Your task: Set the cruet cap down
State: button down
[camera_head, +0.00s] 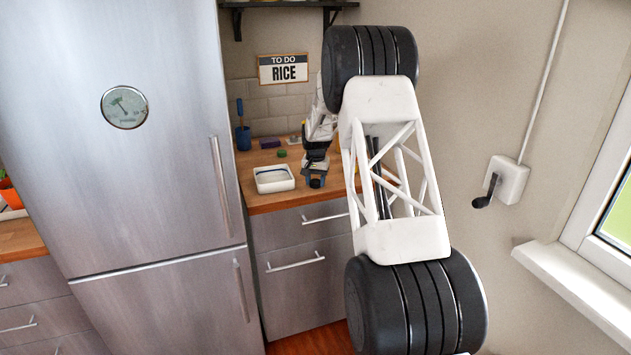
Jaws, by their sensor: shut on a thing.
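My gripper (316,181) is small in the view, over the wooden counter to the right of a white tray. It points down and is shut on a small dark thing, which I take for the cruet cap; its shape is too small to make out. Whether that thing touches the counter, I cannot tell. My own white and black arm links hide the right part of the counter.
The white tray (260,187) with a blue line stands at the counter's (262,203) front. A green thing (282,153), a purple block (270,143) and a blue holder (243,139) stand behind it. A steel fridge (170,200) bounds the left, a wall the back.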

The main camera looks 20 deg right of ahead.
aim_at(316, 181)
jog(key=c, duration=0.5)
grip_release()
jog(key=shift+c, duration=0.2)
notch_tip(316, 181, up, 12)
jog(key=shift+r, duration=0.15)
dwell(0.7)
